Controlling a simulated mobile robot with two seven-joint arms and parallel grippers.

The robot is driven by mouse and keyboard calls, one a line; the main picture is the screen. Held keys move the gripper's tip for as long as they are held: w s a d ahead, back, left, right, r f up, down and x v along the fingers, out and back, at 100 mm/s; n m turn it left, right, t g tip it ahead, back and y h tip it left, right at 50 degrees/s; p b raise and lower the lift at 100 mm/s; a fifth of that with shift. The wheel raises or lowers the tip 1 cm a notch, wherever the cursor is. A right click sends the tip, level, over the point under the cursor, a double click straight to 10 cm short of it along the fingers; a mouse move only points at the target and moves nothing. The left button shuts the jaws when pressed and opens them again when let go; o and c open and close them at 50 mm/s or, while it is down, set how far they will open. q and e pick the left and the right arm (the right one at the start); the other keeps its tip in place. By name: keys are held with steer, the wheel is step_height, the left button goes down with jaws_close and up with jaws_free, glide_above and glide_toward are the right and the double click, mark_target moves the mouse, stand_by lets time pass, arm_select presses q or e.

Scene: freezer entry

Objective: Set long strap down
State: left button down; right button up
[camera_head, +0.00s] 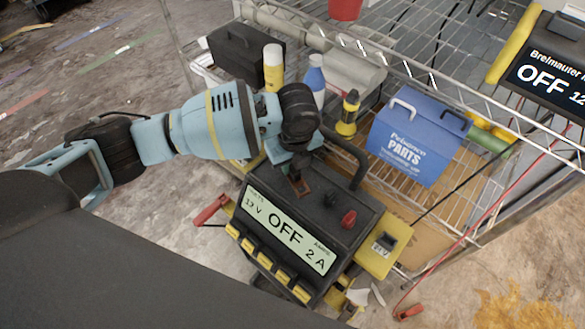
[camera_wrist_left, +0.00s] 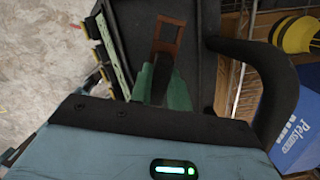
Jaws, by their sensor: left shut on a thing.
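My left gripper (camera_head: 297,172) reaches in from the left over the top of the black battery charger (camera_head: 345,190), whose display reads OFF. My right gripper is out of view.
A black handle (camera_head: 350,150) rises beside the gripper, with black and red knobs (camera_head: 348,219) to the right. A wire shelf behind holds a blue parts box (camera_head: 415,135), a yellow-black bottle (camera_head: 348,115) and a black toolbox (camera_head: 240,50). Floor shows at left.

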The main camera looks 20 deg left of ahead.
mark_target(292, 170)
arm_select(q)
steer(key=shift+w, duration=0.1)
steer(key=shift+w, duration=0.25)
step_height(292, 170, down, 3)
steer(key=shift+w+a+f+b, duration=0.1)
steer(key=shift+b, duration=0.3)
steer(key=shift+f, duration=0.15)
steer(key=shift+f, duration=0.1)
steer(key=c, duration=1.3)
jaws_free()
